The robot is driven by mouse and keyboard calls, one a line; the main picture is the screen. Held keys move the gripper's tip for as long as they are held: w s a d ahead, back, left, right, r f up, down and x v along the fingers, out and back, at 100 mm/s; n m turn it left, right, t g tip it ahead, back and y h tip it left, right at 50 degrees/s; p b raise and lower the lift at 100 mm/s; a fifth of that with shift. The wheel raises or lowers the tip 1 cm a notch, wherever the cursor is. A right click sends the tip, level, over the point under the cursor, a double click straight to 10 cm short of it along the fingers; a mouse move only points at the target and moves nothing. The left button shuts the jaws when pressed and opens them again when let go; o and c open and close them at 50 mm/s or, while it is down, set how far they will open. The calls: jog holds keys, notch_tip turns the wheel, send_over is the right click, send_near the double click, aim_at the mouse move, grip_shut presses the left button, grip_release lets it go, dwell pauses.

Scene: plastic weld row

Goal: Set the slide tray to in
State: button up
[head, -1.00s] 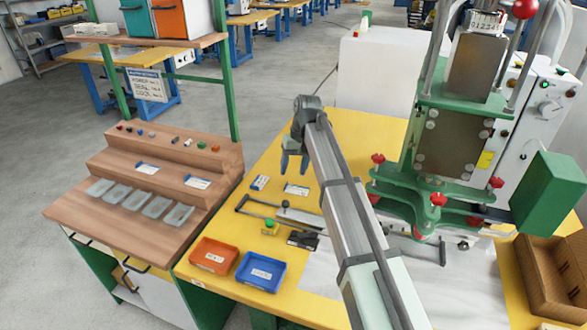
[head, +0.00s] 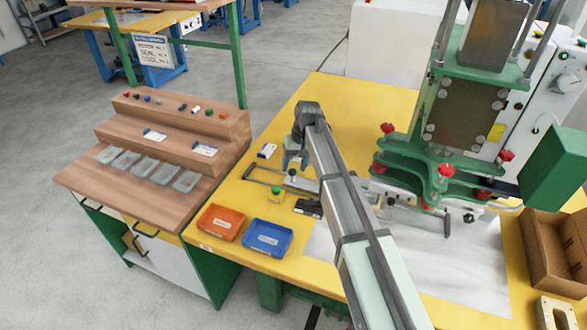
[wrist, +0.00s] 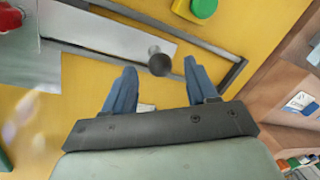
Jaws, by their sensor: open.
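The slide tray is a flat grey metal strip with a dark round knob on it, beside the press. In the head view the tray (head: 303,184) lies on the yellow table, partly hidden by my arm. In the wrist view the tray (wrist: 112,38) runs in from the left, and its knob (wrist: 159,62) lies between the tips of my two blue fingers. My gripper (wrist: 157,70) is open and empty, over the knob's end of the tray. In the head view my gripper (head: 293,162) is just above the knob. I cannot tell whether the fingers touch it.
A dark U-shaped bar (head: 262,178) surrounds the tray's outer end. A green button (head: 276,193) stands close beside it. An orange bin (head: 221,222) and a blue bin (head: 265,239) sit at the table's front. The green press (head: 405,158) stands to the right.

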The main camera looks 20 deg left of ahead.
jog(key=shift+s+a+f, duration=0.1)
jog(key=shift+a+f, duration=0.05)
jog(key=shift+f, duration=0.8)
jog(key=shift+c, duration=0.2)
grip_shut()
